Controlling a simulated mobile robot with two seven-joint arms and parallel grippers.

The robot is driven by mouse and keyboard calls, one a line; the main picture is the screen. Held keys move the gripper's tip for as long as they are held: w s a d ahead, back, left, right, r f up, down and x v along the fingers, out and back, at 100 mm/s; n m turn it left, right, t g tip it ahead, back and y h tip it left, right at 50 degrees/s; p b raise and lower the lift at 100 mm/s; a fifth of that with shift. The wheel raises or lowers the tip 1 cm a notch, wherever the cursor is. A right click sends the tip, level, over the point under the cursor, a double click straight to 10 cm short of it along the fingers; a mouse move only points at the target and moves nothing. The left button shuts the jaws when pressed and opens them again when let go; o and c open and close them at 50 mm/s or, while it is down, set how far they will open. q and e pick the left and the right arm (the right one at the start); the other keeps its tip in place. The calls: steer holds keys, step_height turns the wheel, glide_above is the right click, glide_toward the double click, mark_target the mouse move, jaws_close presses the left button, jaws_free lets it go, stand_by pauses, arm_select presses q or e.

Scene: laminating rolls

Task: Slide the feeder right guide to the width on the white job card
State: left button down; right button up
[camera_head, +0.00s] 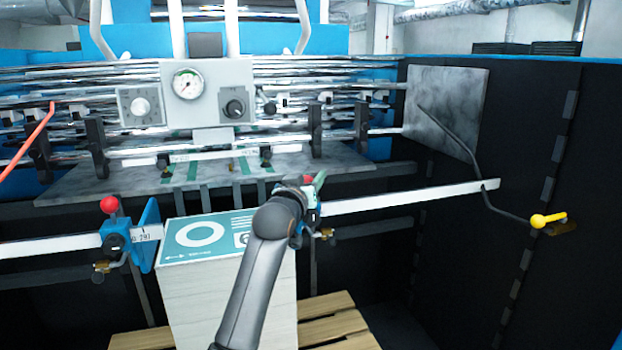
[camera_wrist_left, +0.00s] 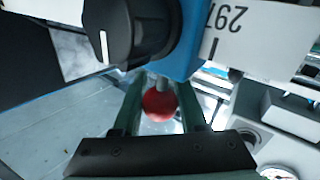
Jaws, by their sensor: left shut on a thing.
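The feeder right guide (camera_wrist_left: 186,42) is a blue block with a black knob (camera_wrist_left: 125,30) and a red ball handle (camera_wrist_left: 158,104) in the left wrist view. My left gripper (camera_wrist_left: 160,98) is shut around the red ball, one finger on each side. In the head view my left gripper (camera_head: 312,190) is at the white rail (camera_head: 400,199), and my arm hides most of that guide. A white label (camera_wrist_left: 250,38) beside the blue block shows 297 upside down. A white plate (camera_head: 212,138) hangs under the gauge; I cannot read it or tell whether it is the job card. My right gripper is not in view.
The left guide (camera_head: 116,236), blue with a red ball, stands left of the paper stack (camera_head: 225,300) with its printed top sheet. A wooden pallet (camera_head: 335,322) lies below. A bent rod with a yellow knob (camera_head: 548,219) is at the right. The rail's right portion is clear.

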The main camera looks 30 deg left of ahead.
arm_select(q)
steer(key=shift+w+d+p, duration=0.55)
steer(key=shift+w+d, duration=0.1)
steer(key=shift+w, duration=0.1)
steer(key=shift+c, duration=2.3)
jaws_free()
steer(key=b+v, duration=0.1)
steer(key=v, duration=1.1)
steer(key=shift+s+b, duration=0.3)
steer(key=shift+b, duration=0.1)
